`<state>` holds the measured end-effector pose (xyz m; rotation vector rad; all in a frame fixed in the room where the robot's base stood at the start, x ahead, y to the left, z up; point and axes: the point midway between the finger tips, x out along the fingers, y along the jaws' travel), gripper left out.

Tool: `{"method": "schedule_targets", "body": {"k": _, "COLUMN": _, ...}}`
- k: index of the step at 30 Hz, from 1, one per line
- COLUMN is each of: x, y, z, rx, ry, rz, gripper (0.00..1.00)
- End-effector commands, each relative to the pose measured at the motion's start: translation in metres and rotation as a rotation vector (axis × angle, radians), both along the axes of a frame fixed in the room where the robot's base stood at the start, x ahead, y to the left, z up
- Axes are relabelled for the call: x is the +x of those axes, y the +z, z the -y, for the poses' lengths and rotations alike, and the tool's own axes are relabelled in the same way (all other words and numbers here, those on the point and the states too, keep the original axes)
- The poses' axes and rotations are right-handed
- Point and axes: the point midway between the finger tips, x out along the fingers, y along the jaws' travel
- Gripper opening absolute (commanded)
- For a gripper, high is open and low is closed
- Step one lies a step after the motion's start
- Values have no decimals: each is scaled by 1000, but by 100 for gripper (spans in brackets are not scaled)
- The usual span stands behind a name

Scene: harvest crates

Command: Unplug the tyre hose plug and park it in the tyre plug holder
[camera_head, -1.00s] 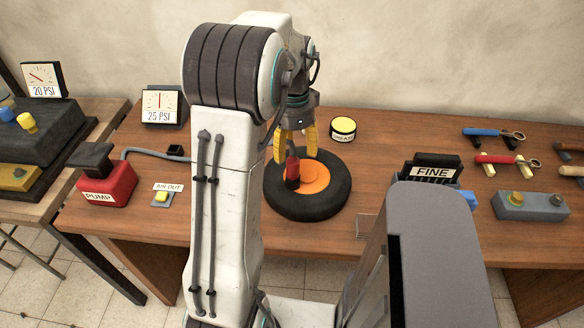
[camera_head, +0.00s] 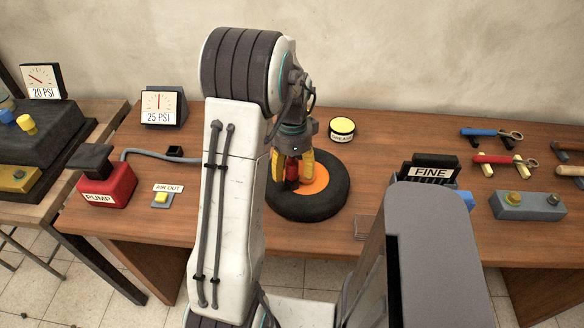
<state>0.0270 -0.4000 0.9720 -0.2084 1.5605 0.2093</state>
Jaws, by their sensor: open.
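The tyre (camera_head: 325,205) lies flat on the wooden table, a black ring with an orange hub (camera_head: 314,187). The red hose plug (camera_head: 292,172) stands upright at the left part of the hub. My gripper (camera_head: 292,178) is open, with its yellow fingers lowered to either side of the red plug. I cannot tell whether a finger touches it. A grey hose (camera_head: 150,154) runs from the pump towards my arm, which hides the rest of it. A small black block with an opening (camera_head: 175,151), possibly the plug holder, sits beside the hose left of my arm.
A red pump (camera_head: 107,187), an AIR OUT button (camera_head: 162,197) and a 25 PSI gauge (camera_head: 163,107) stand on the left. A grease tin (camera_head: 342,129) is behind the tyre. A FINE sign (camera_head: 431,172), a button box (camera_head: 528,205) and several tools are on the right.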

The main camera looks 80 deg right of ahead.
Motion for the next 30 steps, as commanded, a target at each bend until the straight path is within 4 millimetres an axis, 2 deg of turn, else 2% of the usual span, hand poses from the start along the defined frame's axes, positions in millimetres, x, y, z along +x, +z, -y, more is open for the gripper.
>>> {"method": "schedule_targets", "body": {"k": 10, "x": 0, "y": -6, "z": 0, "rx": -1, "ry": 0, "rz": 0, "gripper": 61}}
{"method": "schedule_targets", "body": {"k": 11, "x": 0, "y": -6, "z": 0, "rx": -1, "ry": 0, "rz": 0, "gripper": 63}}
{"method": "schedule_targets", "body": {"k": 30, "x": 0, "y": -6, "z": 0, "rx": 0, "ry": 0, "rz": 0, "gripper": 6}}
